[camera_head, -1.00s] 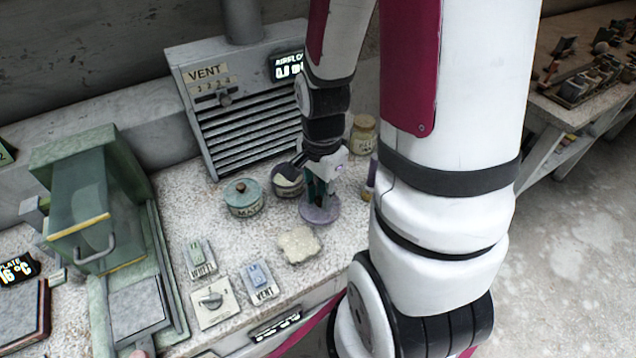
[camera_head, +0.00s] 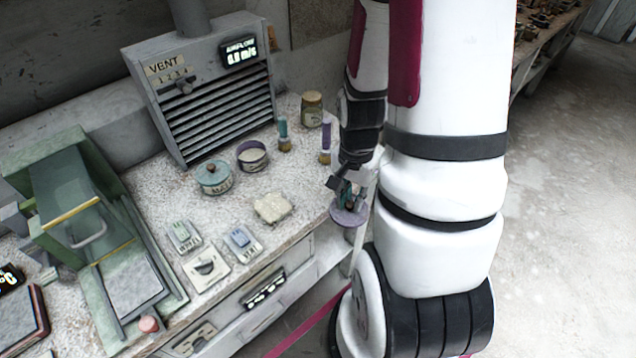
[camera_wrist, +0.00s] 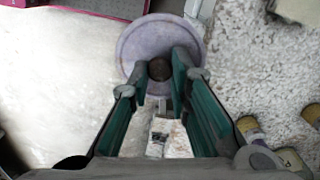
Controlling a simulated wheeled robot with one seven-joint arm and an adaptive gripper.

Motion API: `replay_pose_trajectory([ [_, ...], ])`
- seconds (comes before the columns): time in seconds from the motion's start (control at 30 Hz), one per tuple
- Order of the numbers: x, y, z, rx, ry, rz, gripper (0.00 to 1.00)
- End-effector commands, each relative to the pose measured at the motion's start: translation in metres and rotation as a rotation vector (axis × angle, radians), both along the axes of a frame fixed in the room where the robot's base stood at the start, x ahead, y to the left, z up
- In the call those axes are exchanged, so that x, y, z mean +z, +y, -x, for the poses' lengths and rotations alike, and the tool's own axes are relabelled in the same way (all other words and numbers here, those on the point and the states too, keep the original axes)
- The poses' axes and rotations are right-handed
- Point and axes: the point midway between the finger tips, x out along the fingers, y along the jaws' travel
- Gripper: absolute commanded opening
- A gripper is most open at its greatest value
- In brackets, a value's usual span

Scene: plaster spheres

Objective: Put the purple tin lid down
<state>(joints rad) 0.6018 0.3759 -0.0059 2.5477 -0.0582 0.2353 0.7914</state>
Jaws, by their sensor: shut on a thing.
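The purple tin lid (camera_head: 345,219) is a round disc with a dark knob. It hangs below my gripper (camera_head: 350,198) at the worktop's front right edge. In the wrist view the lid (camera_wrist: 133,48) lies beyond the fingers, and my gripper (camera_wrist: 160,78) is shut on its knob. The lid appears over the edge, with pale floor on one side and speckled worktop on the other. The open purple tin (camera_head: 252,160) stands on the worktop (camera_head: 270,235) to the left, pale inside.
A teal lidded tin (camera_head: 214,180) stands beside the purple tin. Two brushes, one teal (camera_head: 283,135) and one purple (camera_head: 326,145), stand behind, with a jar (camera_head: 312,110) further back. A pale slab (camera_head: 273,207) and switches lie in front. The vent box (camera_head: 215,100) bounds the back.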

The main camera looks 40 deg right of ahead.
Motion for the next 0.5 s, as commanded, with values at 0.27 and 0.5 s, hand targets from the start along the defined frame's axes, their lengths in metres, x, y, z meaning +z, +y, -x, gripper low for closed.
replay_pose_trajectory([
  [0.27, -0.006, -0.002, -0.022, -0.001, -0.003, 0.002, 0.0],
  [0.5, -0.006, -0.006, -0.059, 0.003, -0.001, 0.001, 0.0],
])
